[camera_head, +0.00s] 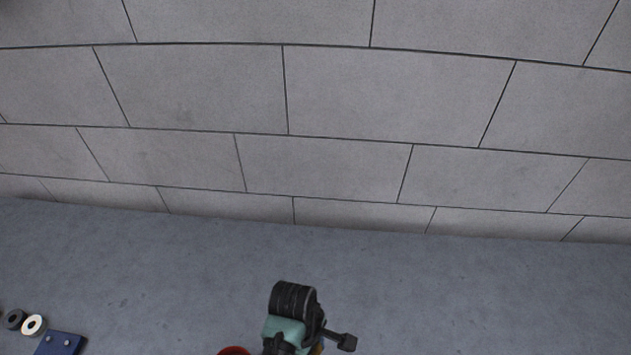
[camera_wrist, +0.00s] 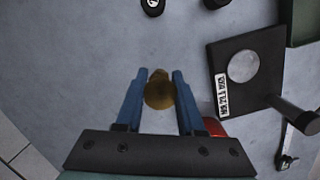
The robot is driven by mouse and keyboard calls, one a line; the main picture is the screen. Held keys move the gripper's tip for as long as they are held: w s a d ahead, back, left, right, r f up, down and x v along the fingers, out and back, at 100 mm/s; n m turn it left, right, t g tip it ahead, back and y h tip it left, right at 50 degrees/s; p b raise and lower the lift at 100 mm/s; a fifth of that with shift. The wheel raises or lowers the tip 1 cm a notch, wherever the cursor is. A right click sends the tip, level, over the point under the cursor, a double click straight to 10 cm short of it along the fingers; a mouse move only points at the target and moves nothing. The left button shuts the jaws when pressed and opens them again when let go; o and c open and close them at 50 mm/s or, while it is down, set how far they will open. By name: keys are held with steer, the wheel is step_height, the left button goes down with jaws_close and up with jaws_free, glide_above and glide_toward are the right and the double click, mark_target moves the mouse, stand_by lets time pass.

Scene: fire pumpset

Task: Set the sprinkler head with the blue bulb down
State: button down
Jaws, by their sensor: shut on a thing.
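My gripper (camera_wrist: 159,76) shows in the wrist view with its two blue fingers closed around a round brass-coloured piece, the sprinkler head (camera_wrist: 158,93). The piece sits between the fingers near their tips. Its blue bulb cannot be seen from this side. Grey floor or bench surface lies beyond it, and I cannot tell how far below it is. In the head view only the wrist end of my arm shows at the bottom edge, and the fingers are hidden.
A black plate with a pale round disc (camera_wrist: 243,66) and a white label (camera_wrist: 220,95) lies right of my gripper. A red thing (camera_wrist: 214,127) is partly hidden behind the right finger. A dark green box edge (camera_wrist: 305,22) is upper right. Surface left of the fingers is clear.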

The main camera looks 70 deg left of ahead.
steer(key=shift+f, duration=2)
steer(key=shift+f, duration=0.15)
steer(key=c, duration=0.5)
jaws_free()
steer(key=r, duration=0.4)
steer(key=s+a+r, duration=0.1)
steer(key=r, duration=0.7)
steer(key=shift+s+a+r, duration=0.15)
steer(key=shift+s, duration=0.05)
